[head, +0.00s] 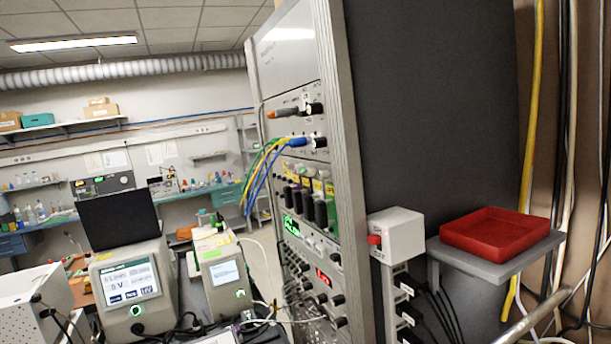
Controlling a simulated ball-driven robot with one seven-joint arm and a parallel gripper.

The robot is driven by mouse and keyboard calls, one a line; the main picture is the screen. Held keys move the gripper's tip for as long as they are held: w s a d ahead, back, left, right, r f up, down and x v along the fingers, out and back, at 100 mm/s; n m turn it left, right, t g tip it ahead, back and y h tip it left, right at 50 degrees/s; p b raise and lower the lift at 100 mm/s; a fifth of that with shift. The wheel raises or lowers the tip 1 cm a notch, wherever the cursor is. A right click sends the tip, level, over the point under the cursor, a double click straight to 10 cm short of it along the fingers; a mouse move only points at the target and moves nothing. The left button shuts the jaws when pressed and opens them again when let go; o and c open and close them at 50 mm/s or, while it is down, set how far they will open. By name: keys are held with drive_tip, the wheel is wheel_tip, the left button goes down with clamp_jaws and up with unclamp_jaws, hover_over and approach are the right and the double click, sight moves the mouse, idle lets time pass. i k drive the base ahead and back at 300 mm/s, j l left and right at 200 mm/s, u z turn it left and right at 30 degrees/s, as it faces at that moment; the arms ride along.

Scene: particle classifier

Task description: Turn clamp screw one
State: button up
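I cannot make out a clamp screw in the head view. My gripper is not in view. A tall instrument rack (340,150) stands in the middle, with its panel of knobs, cables and lit displays turned to the left. A white box with a red knob (375,240) on its left face sits beside the rack's lower right side. I cannot tell whether this knob belongs to a clamp.
A red tray (497,252) rests on a small grey shelf (490,270) at the right. Yellow and dark cables hang at the right edge, near a slanting metal pipe (548,314). Bench instruments (128,285) and a dark screen (118,218) crowd the lower left.

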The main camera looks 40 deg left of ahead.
sight(289, 165)
drive_tip(key=i+j+u, duration=0.15)
drive_tip(key=j, duration=0.2)
drive_tip(key=j+u, duration=0.1)
drive_tip(key=j, duration=0.3)
drive_tip(key=i+j+u, duration=0.15)
drive_tip(key=j, duration=0.2)
drive_tip(key=i+j+u, duration=0.1)
drive_tip(key=i+j, duration=0.1)
drive_tip(key=j, duration=0.1)
